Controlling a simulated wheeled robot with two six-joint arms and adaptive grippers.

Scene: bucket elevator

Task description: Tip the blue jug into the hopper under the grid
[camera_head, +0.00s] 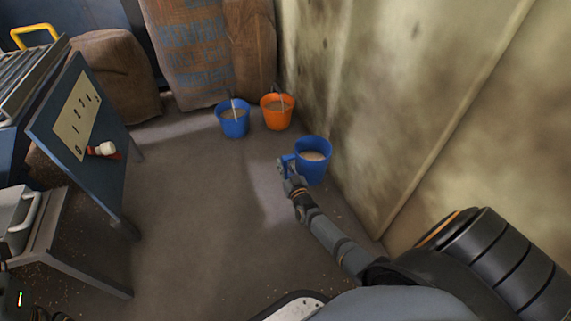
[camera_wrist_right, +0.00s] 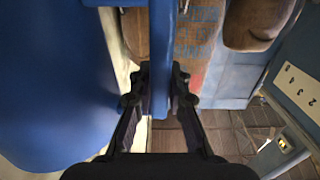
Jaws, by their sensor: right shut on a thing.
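The blue jug (camera_head: 312,168) is upright near the right wall in the head view, with pale grainy material inside. My right gripper (camera_head: 290,172) is shut on the jug's handle, on the jug's left side. In the wrist view the right gripper's fingers (camera_wrist_right: 160,88) close on the blue handle (camera_wrist_right: 161,40), and the jug's body (camera_wrist_right: 50,90) fills the left. The jug seems to be held clear of the floor. The grid (camera_head: 28,82) is at the far left edge; the hopper under it is mostly hidden. My left gripper is not in view.
A blue bucket (camera_head: 233,122) and an orange bucket (camera_head: 277,115) stand by large sacks (camera_head: 190,50) at the back. A blue panel (camera_head: 90,135) with a numbered scale and red-white knob (camera_head: 104,150) stands left. A grey stand (camera_head: 50,235) is below it. The middle floor is clear.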

